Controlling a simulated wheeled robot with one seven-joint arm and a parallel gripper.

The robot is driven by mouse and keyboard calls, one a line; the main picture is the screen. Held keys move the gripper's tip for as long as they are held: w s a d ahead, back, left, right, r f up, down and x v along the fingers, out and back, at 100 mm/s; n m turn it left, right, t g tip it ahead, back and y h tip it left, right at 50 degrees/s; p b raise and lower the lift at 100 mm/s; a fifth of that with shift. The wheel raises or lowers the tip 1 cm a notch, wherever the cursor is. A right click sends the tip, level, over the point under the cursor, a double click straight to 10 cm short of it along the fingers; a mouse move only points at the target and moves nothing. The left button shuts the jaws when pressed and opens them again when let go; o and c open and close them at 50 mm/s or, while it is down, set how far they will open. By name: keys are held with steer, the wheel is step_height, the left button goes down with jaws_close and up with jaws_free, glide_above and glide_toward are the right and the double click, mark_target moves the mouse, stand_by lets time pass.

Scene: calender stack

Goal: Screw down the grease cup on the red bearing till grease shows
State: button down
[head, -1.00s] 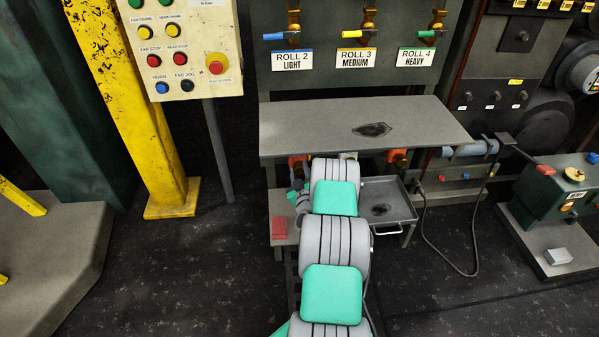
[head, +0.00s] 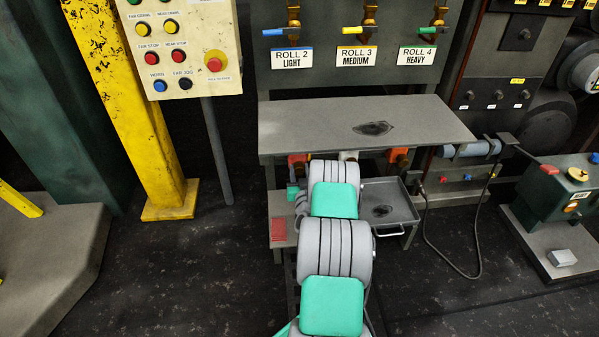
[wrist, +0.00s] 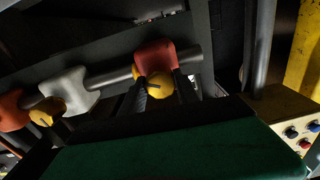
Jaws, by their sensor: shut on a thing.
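The red bearing (wrist: 155,57) sits on a grey shaft in the wrist view. A yellow grease cup (wrist: 159,86) with a dark mark on its face is at its lower side. My gripper (wrist: 160,88) has its dark fingers on either side of this cup and is shut on it. No grease can be made out around the bearing. In the head view the red bearing (head: 298,159) shows small under the shelf edge at left.
A white bearing (wrist: 66,88) with its own yellow cup (wrist: 47,110) and an orange bearing (wrist: 12,110) share the shaft. The grey shelf (head: 330,118) overhangs my arm. A metal tray (head: 395,215) and a red block (head: 279,229) lie below it.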

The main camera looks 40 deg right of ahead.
stand_by(0.4)
steer(key=c, duration=0.9)
jaws_free()
steer(key=shift+v, duration=3.95)
